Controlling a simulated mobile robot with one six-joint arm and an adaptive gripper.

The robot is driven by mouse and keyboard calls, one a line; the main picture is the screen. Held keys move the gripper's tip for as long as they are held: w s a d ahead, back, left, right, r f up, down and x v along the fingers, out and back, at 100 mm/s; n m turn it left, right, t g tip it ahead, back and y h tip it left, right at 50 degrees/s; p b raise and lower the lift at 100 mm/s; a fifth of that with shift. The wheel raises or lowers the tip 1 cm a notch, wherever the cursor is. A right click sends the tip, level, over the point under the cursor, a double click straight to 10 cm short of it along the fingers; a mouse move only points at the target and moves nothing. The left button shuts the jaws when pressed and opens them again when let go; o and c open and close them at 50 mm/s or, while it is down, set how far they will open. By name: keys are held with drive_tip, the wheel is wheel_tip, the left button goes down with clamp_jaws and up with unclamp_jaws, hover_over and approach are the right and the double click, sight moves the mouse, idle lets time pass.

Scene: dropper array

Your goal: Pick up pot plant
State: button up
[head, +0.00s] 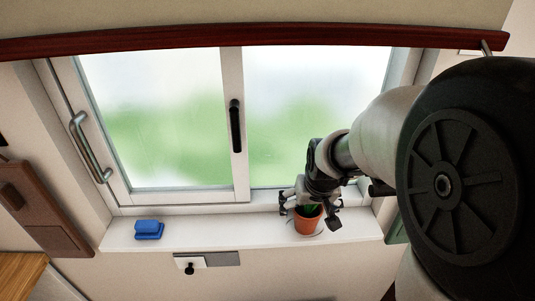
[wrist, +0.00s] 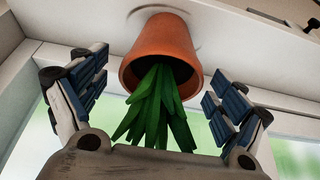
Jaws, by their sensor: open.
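The pot plant (head: 308,221) is a terracotta pot with green leaves, standing on the white window sill in the head view. In the wrist view the pot (wrist: 163,45) appears at the top middle, with its leaves (wrist: 155,108) pointing toward my gripper. My gripper (head: 310,208) is just above and around the plant in the head view. In the wrist view my gripper (wrist: 160,95) is open, with one blue-padded finger on each side of the leaves. The fingers show gaps to the pot and are not closed on it.
A blue sponge-like block (head: 149,229) lies on the left of the sill (head: 220,231). The window (head: 233,120) with a black handle stands close behind the plant. A socket with a plug (head: 190,266) is on the wall below. The sill between block and plant is clear.

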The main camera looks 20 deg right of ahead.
drive_tip(key=shift+c, duration=0.4)
drive_tip(key=c, duration=1.3)
